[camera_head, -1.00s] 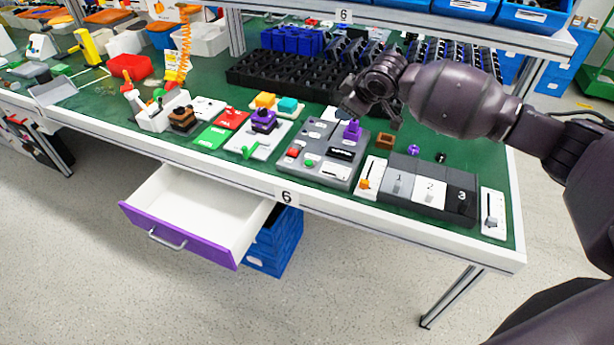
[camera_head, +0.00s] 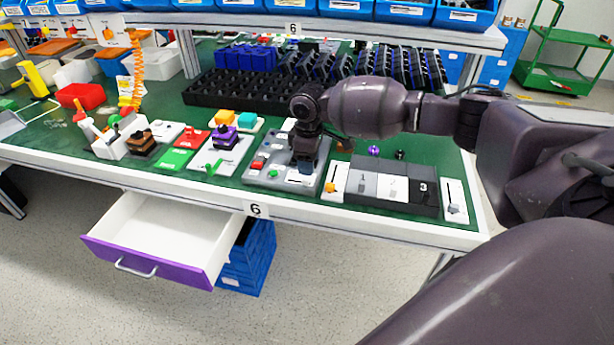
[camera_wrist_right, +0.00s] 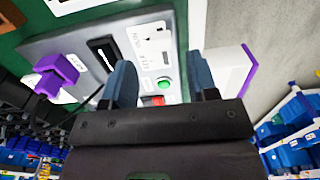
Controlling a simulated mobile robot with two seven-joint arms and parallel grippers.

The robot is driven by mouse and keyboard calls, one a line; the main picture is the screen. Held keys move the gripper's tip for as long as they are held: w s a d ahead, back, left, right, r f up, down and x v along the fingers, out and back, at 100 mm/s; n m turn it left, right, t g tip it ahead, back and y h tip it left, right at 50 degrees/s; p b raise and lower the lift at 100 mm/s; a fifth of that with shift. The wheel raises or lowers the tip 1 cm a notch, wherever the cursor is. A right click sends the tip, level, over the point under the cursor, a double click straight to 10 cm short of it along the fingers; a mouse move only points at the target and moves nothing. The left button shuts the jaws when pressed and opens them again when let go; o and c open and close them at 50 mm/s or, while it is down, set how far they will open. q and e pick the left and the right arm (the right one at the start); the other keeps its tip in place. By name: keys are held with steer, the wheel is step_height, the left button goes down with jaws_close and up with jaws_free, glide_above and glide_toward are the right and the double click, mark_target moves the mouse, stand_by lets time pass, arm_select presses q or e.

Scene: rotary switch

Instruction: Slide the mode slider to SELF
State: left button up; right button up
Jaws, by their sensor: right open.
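The grey control panel (camera_head: 262,178) lies on the green bench below my right gripper (camera_head: 304,166). A white plate with dark lettering (camera_wrist_right: 150,42) is on the panel in the right wrist view, and its front part (camera_head: 298,179) shows in the head view. A green button (camera_wrist_right: 165,86) and a red button (camera_wrist_right: 155,100) show between the fingers. My left gripper is not in view.
A purple knob (camera_wrist_right: 60,68) and a black slot (camera_wrist_right: 103,50) are also on the panel. Right of it is a white plate with an orange slider (camera_head: 332,186), then numbered blocks (camera_head: 392,190). A drawer (camera_head: 160,240) stands open below. A shelf overhangs behind.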

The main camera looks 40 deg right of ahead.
mark_target(308, 178)
steer(key=shift+f+b, duration=0.4)
steer(key=shift+f, duration=2.25)
jaws_close()
